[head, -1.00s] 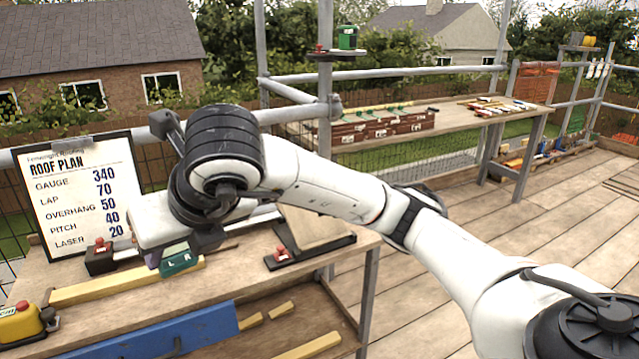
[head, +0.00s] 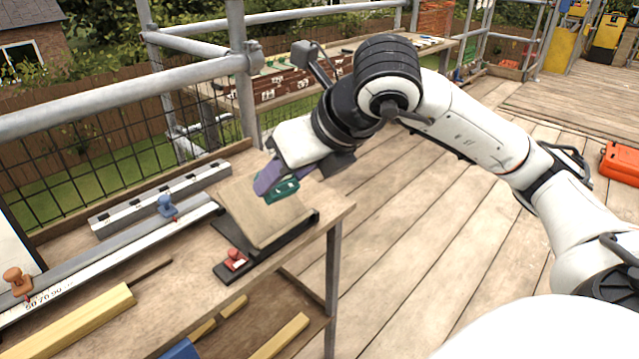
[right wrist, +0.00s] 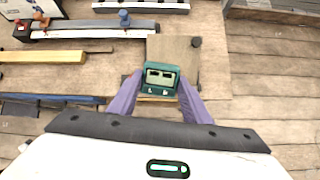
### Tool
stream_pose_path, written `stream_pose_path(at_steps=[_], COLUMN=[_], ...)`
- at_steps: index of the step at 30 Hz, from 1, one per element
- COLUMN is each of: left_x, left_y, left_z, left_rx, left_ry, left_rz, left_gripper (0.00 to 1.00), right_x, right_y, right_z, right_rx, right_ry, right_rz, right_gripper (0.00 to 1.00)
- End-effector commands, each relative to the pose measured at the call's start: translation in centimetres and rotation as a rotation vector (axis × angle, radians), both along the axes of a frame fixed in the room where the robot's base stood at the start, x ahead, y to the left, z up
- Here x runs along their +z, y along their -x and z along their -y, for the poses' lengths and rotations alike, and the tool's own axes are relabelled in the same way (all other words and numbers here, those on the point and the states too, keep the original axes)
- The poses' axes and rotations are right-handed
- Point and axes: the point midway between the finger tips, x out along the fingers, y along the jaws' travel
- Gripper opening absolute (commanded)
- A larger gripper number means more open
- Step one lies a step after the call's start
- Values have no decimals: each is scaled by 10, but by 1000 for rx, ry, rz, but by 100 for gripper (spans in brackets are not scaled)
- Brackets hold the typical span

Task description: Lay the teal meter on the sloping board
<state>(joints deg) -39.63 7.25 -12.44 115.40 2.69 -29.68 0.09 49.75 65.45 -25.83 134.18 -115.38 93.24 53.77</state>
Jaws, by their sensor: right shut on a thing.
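The teal meter (head: 284,190) is held in my right gripper (head: 272,182), over the sloping board (head: 262,222). Whether the meter touches the board I cannot tell. My left gripper is not in view.
A dark bar with a red knob (head: 234,260) lies at the board's front side. A long metal rule with a blue knob (head: 167,207) and an orange knob (head: 18,281) lies left of the board. A yellow timber (head: 75,325) lies in front. The bench's right edge is close.

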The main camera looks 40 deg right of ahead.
Motion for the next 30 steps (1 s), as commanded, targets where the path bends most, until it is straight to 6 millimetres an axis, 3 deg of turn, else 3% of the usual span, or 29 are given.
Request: stream_pose_path(at_steps=[1,4,11,17,30], left_x=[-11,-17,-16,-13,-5], left_y=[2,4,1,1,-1], left_z=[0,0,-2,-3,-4], left_rx=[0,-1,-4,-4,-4], left_ry=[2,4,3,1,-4], left_rz=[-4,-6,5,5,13], left_gripper=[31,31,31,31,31], right_x=[-8,-5,4,3,-21], right_y=[9,23,38,35,15], right_z=[14,26,28,27,25], right_rx=[12,61,138,145,138], right_ry=[8,7,1,-2,5], right_rz=[-2,-3,-1,0,1], right_gripper=[26,26,26,26,26])
